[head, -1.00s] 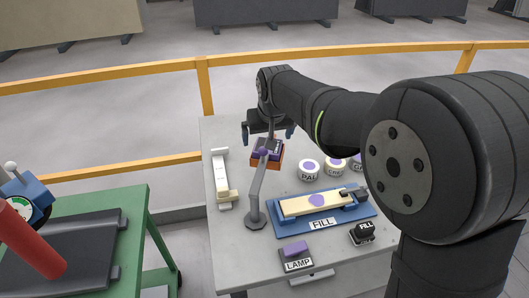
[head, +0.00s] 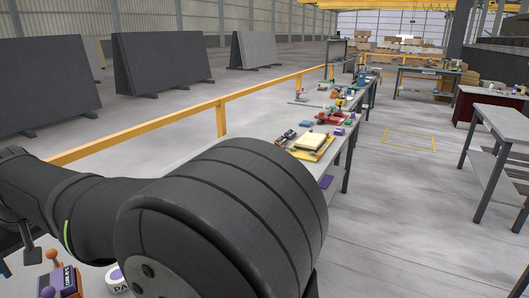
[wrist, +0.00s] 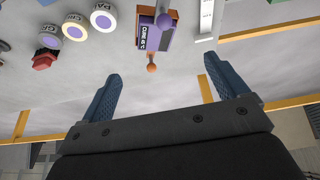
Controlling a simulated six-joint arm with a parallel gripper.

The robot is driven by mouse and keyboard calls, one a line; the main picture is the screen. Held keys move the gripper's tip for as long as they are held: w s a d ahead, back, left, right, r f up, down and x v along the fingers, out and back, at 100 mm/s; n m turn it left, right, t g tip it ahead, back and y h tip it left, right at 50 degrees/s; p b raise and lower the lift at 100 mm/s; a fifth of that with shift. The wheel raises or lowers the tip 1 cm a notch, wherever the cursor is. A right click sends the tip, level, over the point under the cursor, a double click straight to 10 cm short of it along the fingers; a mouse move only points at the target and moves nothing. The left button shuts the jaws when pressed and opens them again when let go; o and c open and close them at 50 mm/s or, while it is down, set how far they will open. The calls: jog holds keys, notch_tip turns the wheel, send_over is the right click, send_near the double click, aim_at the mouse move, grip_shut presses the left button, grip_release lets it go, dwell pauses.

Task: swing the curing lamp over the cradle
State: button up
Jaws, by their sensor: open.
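In the wrist view my gripper (wrist: 161,68) is open and empty, its two blue fingers apart. An orange ball knob (wrist: 151,68) on a short stem shows between the fingertips; I cannot tell its depth. Past it is an orange and purple box (wrist: 144,42) with a white label. A purple piece on a grey bar, seemingly the curing lamp's head (wrist: 164,19), overlaps the box at the top edge. In the head view the purple box (head: 67,282) and orange knob (head: 52,255) show at lower left, beside my arm. The cradle is not identifiable in either current view.
A white fixture (wrist: 205,20) is at right. A yellow rail (head: 221,118) runs behind the benches; open floor (head: 410,210) lies to the right.

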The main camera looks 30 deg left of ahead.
jog(key=c, duration=1.4)
jog(key=shift+a+f, duration=0.15)
jog(key=shift+a, duration=0.1)
jog(key=c, duration=0.4)
jog(key=s+a+f+n+g+h, duration=0.1)
jog(key=a+f+n, duration=0.1)
jog(key=a+n, duration=0.1)
jog(key=s+a+f+n+g, duration=0.1)
jog(key=a+f+n, duration=0.1)
jog(key=a+n, duration=0.1)
jog(key=s+a+f+n+g+h, duration=0.1)
jog(key=a+f+n, duration=0.1)
jog(key=n, duration=0.3)
jog(key=shift+s+a+h, duration=0.3)
jog(key=shift+s+a, duration=0.05)
jog(key=shift+a, duration=0.3)
grip_shut()
jog(key=shift+s+a+f+n+g, duration=0.25)
jog(key=shift+a+f+n+g, duration=0.15)
jog(key=shift+n, duration=0.6)
